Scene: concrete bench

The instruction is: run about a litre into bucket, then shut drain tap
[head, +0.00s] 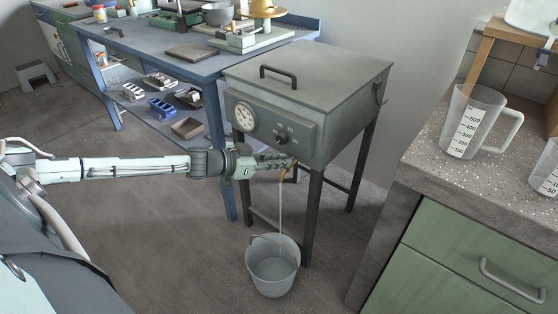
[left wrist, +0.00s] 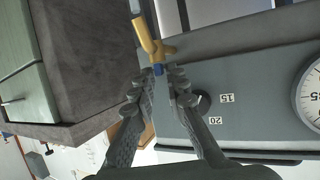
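A grey metal bucket (head: 272,268) stands upright on the floor below the grey tank cabinet (head: 312,88). A thin stream of water (head: 281,212) falls from the brass drain tap (head: 284,176) into the bucket. The water level inside cannot be made out. In the left wrist view the brass tap (left wrist: 152,42) has a small blue handle (left wrist: 158,69). My left gripper (head: 284,163) is at the tap; in the wrist view its fingertips (left wrist: 160,86) stand on either side of the blue handle with a visible gap. My right gripper is not in view.
The tank has a round gauge (head: 245,116) and a knob above the tap. A blue bench (head: 190,62) stands behind. A clear measuring jug (head: 472,122) stands on the speckled counter (head: 435,150) at right. Open floor lies left of the bucket.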

